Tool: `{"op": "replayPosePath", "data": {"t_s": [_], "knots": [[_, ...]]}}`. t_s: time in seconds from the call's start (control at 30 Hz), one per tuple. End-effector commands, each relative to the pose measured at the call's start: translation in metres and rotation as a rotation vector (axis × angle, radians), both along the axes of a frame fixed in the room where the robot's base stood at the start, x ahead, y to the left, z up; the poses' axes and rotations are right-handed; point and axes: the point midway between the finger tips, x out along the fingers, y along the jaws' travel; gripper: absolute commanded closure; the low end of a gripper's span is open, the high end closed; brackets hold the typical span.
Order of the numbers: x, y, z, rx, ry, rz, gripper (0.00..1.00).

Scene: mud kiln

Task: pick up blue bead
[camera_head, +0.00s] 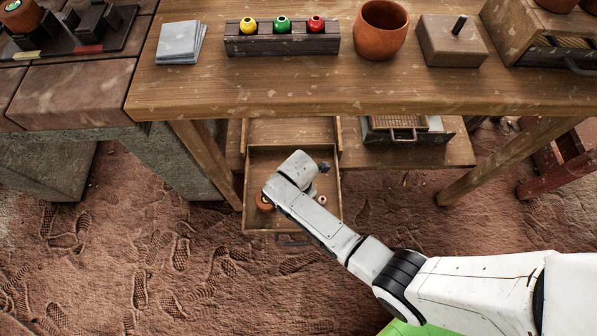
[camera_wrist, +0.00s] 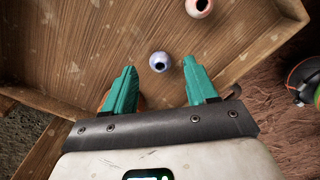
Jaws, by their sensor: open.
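The blue bead (camera_wrist: 159,62), a small pale blue-violet ball with a dark hole, lies on the wooden floor of an open drawer (camera_wrist: 85,45). In the wrist view it sits at the level of my fingertips, in the gap between them and closer to the right one. My gripper (camera_wrist: 160,71) has two teal fingers, spread apart with nothing held. In the head view the drawer (camera_head: 262,165) is pulled out below the table, and my arm reaches over it, hiding most of the gripper. I cannot make out the blue bead clearly there.
A pinkish bead (camera_wrist: 199,7) lies farther off, near the drawer wall. An orange-brown round object (camera_head: 264,202) is at the drawer's left, partly behind my arm. The table (camera_head: 300,92) overhangs behind, holding a bead rack (camera_head: 283,45) and a clay pot (camera_head: 381,30).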

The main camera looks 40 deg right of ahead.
Motion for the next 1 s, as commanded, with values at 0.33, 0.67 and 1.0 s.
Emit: {"op": "replayPosePath", "data": {"t_s": [0.33,0.67,1.0], "knots": [[0.001,0.0,-0.025,0.0,-0.001,0.002,0.43],[0.0,0.0,-0.024,0.0,-0.001,0.001,0.63],[0.0,0.0,-0.024,0.0,-0.001,0.001,0.95]]}}
